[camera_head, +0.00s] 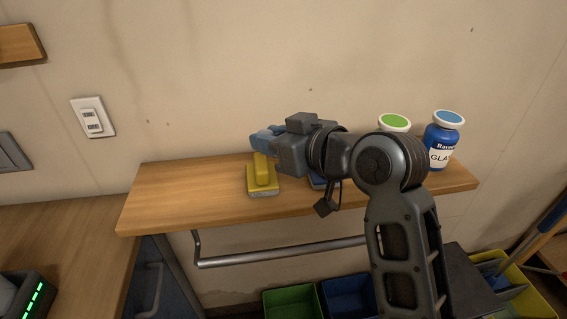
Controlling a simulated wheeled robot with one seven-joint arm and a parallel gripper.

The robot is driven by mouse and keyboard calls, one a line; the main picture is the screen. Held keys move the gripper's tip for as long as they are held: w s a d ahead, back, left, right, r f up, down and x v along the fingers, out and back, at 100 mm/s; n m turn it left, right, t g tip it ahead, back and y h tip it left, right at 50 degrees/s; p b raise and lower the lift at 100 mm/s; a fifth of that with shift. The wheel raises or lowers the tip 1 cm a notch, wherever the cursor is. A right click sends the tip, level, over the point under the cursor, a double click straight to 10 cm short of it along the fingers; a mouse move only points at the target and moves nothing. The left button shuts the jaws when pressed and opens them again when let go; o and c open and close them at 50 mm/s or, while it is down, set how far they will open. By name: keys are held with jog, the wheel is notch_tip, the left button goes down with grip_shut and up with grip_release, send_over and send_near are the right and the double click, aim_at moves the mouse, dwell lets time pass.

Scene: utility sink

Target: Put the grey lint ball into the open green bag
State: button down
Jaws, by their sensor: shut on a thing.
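My gripper (266,139) is over the left-middle of the wooden shelf, pointing left, with blue-grey fingers. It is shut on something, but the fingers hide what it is. I cannot make out the grey lint ball anywhere; it may be hidden at the fingers or behind my arm. A green open-topped container (291,303) shows at the bottom edge, below the shelf, partly cut off. It looks box-like, and I cannot tell if it is the green bag. A yellow brush-like thing (262,179) stands on the shelf just under the fingertips; I cannot tell if they touch it.
The wooden shelf (180,197) has a metal rail (285,252) under its front edge. A blue jar (441,141) and a green-lidded jar (394,122) stand at its right. A blue bin (348,297) is beside the green container. A yellow bin (537,296) is lower right.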

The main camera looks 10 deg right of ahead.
jog(key=shift+w+a, duration=0.25)
jog(key=shift+a, duration=0.05)
jog(key=p, duration=0.2)
send_over(213, 199)
notch_tip(213, 199, down, 7)
jog(key=shift+f, duration=2)
jog(key=shift+f, duration=0.2)
jog(key=c, duration=0.8)
grip_release()
jog(key=shift+c, duration=0.2)
